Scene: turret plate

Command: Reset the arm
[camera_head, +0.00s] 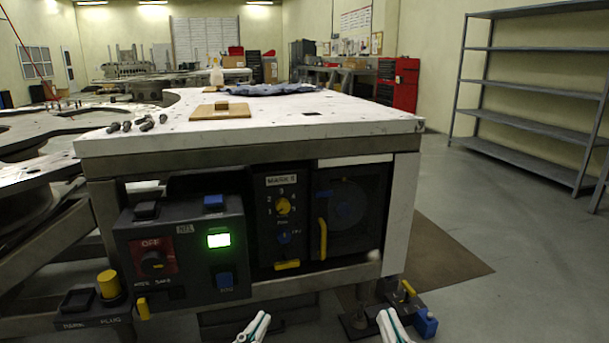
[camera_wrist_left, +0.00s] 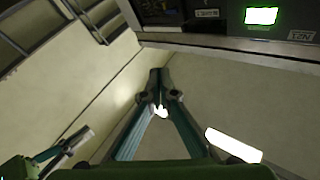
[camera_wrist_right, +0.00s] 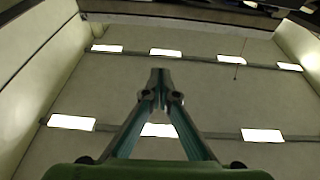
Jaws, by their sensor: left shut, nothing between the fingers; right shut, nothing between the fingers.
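My left gripper (camera_head: 254,328) shows at the bottom middle of the head view, in front of the control panels. It is shut and empty, its fingertips together in the left wrist view (camera_wrist_left: 158,76). My right gripper (camera_head: 388,317) is at the bottom edge, to the right of it. It is shut and empty, as the right wrist view (camera_wrist_right: 158,76) shows. Both point upward, apart from each other and from the table. In the left wrist view, part of my other gripper (camera_wrist_left: 50,155) shows at the lower left.
A white-topped workbench (camera_head: 290,128) fills the middle. Below it are a control box (camera_head: 190,255) with a lit green screen and a panel with a yellow knob (camera_head: 284,206). Grey shelves (camera_head: 530,125) stand right, beyond clear floor.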

